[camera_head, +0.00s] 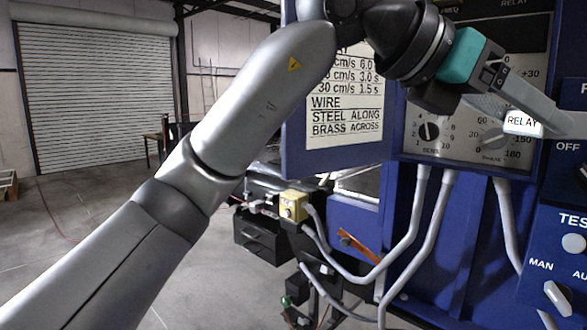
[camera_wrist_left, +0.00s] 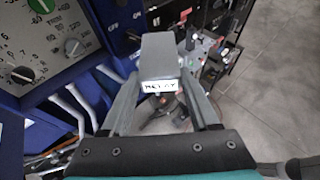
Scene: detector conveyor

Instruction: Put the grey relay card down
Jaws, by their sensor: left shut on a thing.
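The grey relay card (camera_head: 524,122) is at the upper right in the head view, with a white RELAY label facing out. It also shows in the left wrist view (camera_wrist_left: 158,52), where it is a grey block with its label toward the wrist. My left gripper (camera_head: 527,107) is shut on the card and holds it in the air in front of the blue cabinet's panel. In the left wrist view the fingers lie on either side of the card. My right gripper is not in view.
The blue cabinet (camera_head: 473,235) fills the right side, with dials (camera_head: 430,131), a TEST switch block (camera_head: 560,262) and grey conduits (camera_head: 418,230). A printed chart (camera_head: 343,100) is at its left. A yellow box (camera_head: 292,206) is below. The floor at left is clear.

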